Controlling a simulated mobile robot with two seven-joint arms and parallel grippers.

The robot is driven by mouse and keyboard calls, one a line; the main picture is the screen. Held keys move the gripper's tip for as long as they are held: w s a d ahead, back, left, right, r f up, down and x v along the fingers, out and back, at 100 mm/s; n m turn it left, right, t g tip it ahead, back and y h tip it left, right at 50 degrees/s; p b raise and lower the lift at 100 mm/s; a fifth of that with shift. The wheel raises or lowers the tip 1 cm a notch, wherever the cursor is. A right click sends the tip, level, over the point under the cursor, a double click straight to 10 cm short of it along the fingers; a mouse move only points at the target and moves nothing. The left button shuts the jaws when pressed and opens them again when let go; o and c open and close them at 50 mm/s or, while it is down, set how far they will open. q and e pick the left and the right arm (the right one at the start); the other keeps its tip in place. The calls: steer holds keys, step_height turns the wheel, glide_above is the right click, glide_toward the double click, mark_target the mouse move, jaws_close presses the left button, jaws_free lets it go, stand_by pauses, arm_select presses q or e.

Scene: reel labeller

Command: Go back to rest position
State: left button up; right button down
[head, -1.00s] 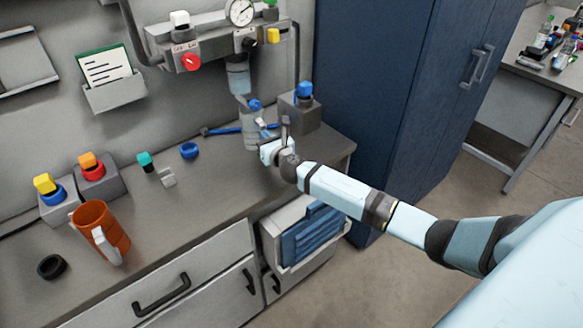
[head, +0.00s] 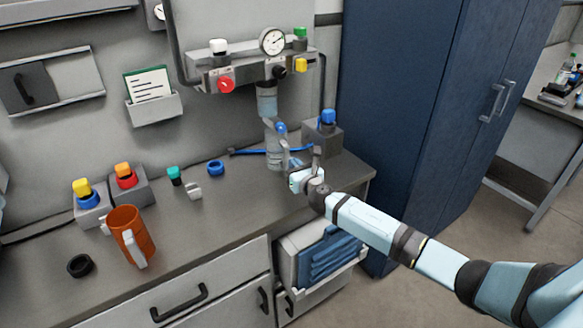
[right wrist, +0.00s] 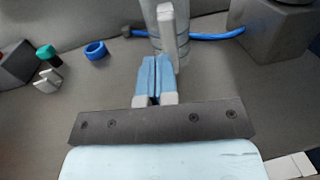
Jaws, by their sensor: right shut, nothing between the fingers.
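My right gripper (head: 293,166) reaches over the right end of the grey worktop (head: 230,212), just in front of a clear cylindrical container with a grey handle (head: 275,152). In the right wrist view my right gripper (right wrist: 155,62) has its blue fingertips together with nothing between them. The container (right wrist: 160,45) stands just beyond the fingertips there, its handle in front of it; I cannot tell whether they touch. My left gripper is in neither view.
An orange mug (head: 131,236) and a black ring (head: 80,265) are at the left. A blue ring (head: 216,168) and a teal-capped piece (head: 175,176) lie mid-worktop. A grey block with a blue knob (head: 323,136) stands behind the gripper. A blue cabinet (head: 420,110) rises at the right.

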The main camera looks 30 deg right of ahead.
arm_select(q)
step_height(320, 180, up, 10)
steer(key=p, duration=1.1)
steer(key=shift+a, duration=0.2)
arm_select(e)
steer(key=s+a+f+m+g+y, duration=0.1)
steer(key=s+a+f+m+g, duration=0.1)
steer(key=s+a+m, duration=0.4)
steer(key=s+a+f+m+g+y, duration=0.1)
steer(key=s+a+m, duration=0.5)
steer(key=s+m, duration=0.9)
steer(key=s+a+f+m+g+y, duration=0.2)
steer(key=s+a+f+m+g, duration=0.2)
steer(key=s+m, duration=0.7)
steer(key=s+a, duration=0.2)
steer(key=s, duration=0.7)
steer(key=shift+a+f, duration=0.3)
steer(key=shift+a, duration=0.05)
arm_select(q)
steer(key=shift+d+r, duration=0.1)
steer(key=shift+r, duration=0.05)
